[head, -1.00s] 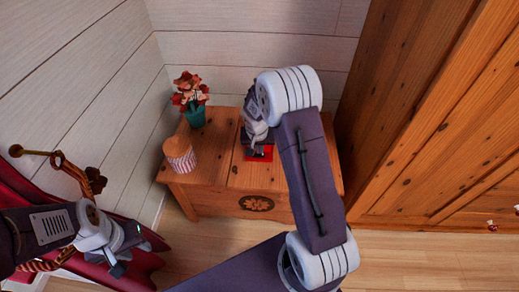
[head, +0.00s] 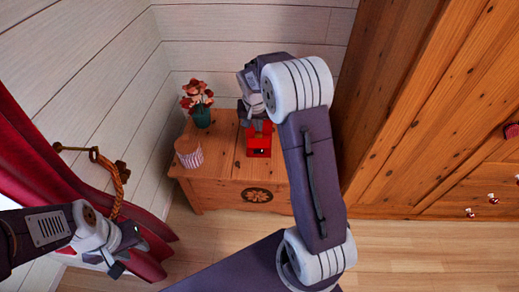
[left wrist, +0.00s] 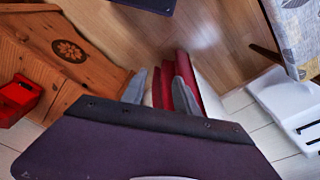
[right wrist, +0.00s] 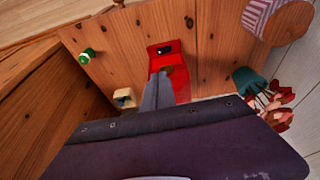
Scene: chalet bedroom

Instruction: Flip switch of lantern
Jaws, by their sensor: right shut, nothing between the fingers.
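The red lantern (head: 259,143) sits on the wooden chest, partly hidden behind my right gripper in the head view. In the right wrist view the lantern (right wrist: 172,62) shows a small dark panel with a light spot, perhaps its switch (right wrist: 163,49). My right gripper (right wrist: 162,76) is shut and empty, its fingertips overlapping the lantern; I cannot tell whether they touch it. In the head view my right gripper (head: 256,118) is above and behind the lantern's front. My left gripper (head: 126,258) is open and empty near the red curtain, far from the lantern (left wrist: 17,99).
The wooden chest (head: 222,173) also bears a potted flower (head: 202,113) and a striped round box (head: 189,153). The right wrist view shows a green-topped item (right wrist: 86,56) and a cream block (right wrist: 124,98). A wooden wardrobe (head: 420,130) stands right; the floor in front is clear.

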